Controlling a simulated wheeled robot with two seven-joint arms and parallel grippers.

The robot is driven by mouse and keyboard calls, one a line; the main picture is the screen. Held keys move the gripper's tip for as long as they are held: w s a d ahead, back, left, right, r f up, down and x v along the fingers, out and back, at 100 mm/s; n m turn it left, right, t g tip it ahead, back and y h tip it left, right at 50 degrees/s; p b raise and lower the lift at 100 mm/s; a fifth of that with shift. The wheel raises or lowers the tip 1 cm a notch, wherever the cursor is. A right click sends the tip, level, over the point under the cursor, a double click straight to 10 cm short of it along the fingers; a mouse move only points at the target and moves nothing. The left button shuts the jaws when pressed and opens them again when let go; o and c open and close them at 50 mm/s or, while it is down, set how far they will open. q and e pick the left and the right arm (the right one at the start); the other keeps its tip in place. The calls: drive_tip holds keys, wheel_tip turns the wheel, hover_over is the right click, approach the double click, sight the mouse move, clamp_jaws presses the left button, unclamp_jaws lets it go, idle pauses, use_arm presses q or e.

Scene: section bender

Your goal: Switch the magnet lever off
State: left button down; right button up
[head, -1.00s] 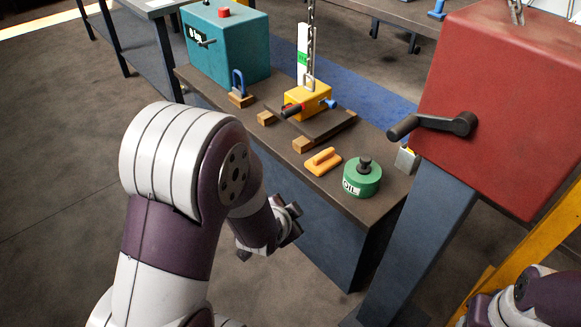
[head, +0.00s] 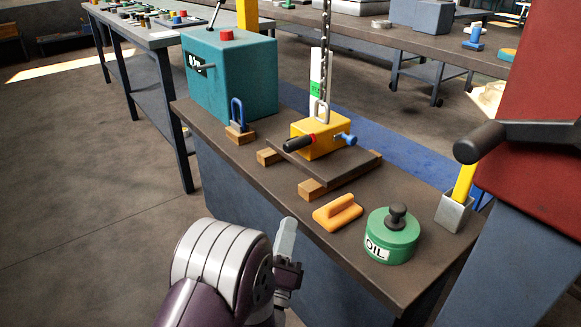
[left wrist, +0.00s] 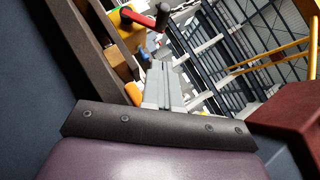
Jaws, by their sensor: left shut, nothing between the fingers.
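The yellow magnet block (head: 321,137) sits on a dark plate on the bench, with a shackle and chain on top. Its lever (head: 299,143) has a black grip with a red band and sticks out toward the left. A blue knob (head: 347,139) is on its right side. My left gripper (head: 288,224) is shut and empty, pointing up beside the bench's front edge, apart from the magnet. In the left wrist view, the shut fingers (left wrist: 160,72) point toward the magnet (left wrist: 114,20) and its lever (left wrist: 162,16) near the top. My right gripper is out of view.
On the bench (head: 232,167) are an orange handled block (head: 338,213), a green oil can (head: 391,238), a blue padlock-shaped piece (head: 238,116) and a teal box (head: 236,78). A red machine (head: 540,75) with a black crank handle (head: 490,140) stands at the right.

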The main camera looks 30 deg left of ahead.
use_arm(q)
drive_tip(key=shift+w+r+p, duration=1)
drive_tip(key=shift+r+p, duration=0.2)
drive_tip(key=shift+p, duration=2.2)
drive_tip(key=b, duration=0.1)
approach(293, 145)
drive_tip(key=w+d+f, duration=0.2)
drive_tip(key=w, duration=0.2)
drive_tip(key=shift+w+a+r+p, duration=0.3)
drive_tip(key=shift+a+r+p, duration=0.05)
drive_tip(key=shift+a+r, duration=0.45)
drive_tip(key=shift+w+a+r+p, duration=0.3)
drive_tip(key=shift+a+r+p, duration=0.05)
drive_tip(key=shift+a+r, duration=0.4)
